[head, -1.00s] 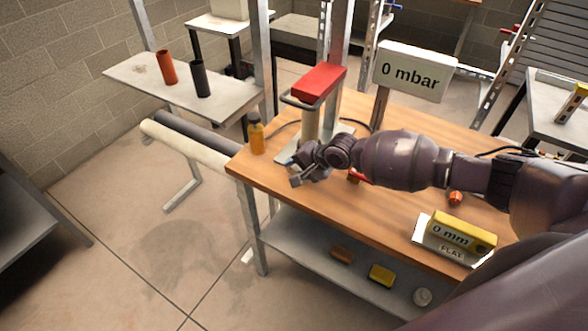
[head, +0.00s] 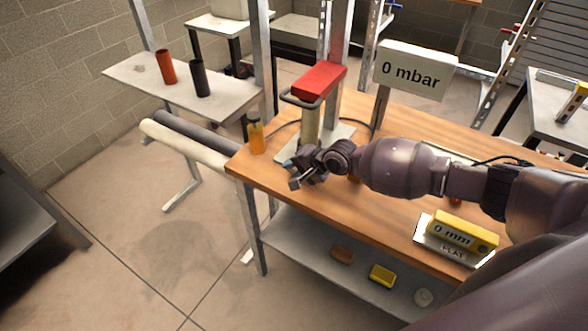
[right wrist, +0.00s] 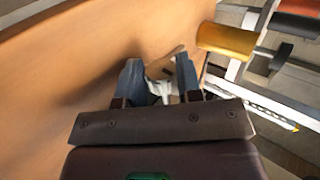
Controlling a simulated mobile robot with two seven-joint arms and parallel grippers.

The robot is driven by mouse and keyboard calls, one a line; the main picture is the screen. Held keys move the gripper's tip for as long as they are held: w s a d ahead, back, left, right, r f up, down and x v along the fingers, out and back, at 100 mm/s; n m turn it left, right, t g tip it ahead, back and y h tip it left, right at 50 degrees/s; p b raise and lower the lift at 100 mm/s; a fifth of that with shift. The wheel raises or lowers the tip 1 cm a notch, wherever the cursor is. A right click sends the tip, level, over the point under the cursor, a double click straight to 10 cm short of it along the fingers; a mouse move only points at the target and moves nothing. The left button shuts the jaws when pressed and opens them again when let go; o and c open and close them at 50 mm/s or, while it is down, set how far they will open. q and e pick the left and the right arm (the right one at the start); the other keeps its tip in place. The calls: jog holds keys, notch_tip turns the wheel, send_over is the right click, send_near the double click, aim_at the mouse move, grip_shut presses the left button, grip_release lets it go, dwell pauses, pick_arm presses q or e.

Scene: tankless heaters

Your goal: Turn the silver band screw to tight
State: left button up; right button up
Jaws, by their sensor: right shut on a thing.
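My right gripper (head: 294,175) is low over the front left part of the wooden bench, just in front of the foot of a stand with a red top. In the right wrist view its two fingers (right wrist: 160,80) are shut on a small silver piece (right wrist: 163,90), which I take to be the silver band screw. A brownish piece (right wrist: 166,63) shows just beyond the fingertips. The fingers and hand hide most of the screw, and its angle cannot be read. In the head view the screw is hidden by the hand. My left gripper is not in view.
The red-topped stand (head: 320,82) and an orange bottle (head: 256,136) are close to the hand. A "0 mbar" sign (head: 414,72) stands behind. A yellow "0 mm" block (head: 463,231) lies at the right on the bench (head: 285,195). The floor at left is clear.

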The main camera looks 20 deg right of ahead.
jog(key=shift+f+t+b, duration=0.3)
jog(key=shift+b, duration=0.15)
jog(key=shift+r+t+y+b, duration=0.1)
jog(key=shift+t+y+b, duration=0.3)
jog(key=shift+y+b, duration=0.15)
jog(key=shift+r, duration=0.1)
jog(key=o, duration=0.6)
jog(key=shift+o, duration=0.2)
jog(key=p+v, duration=0.1)
jog(key=v, duration=1)
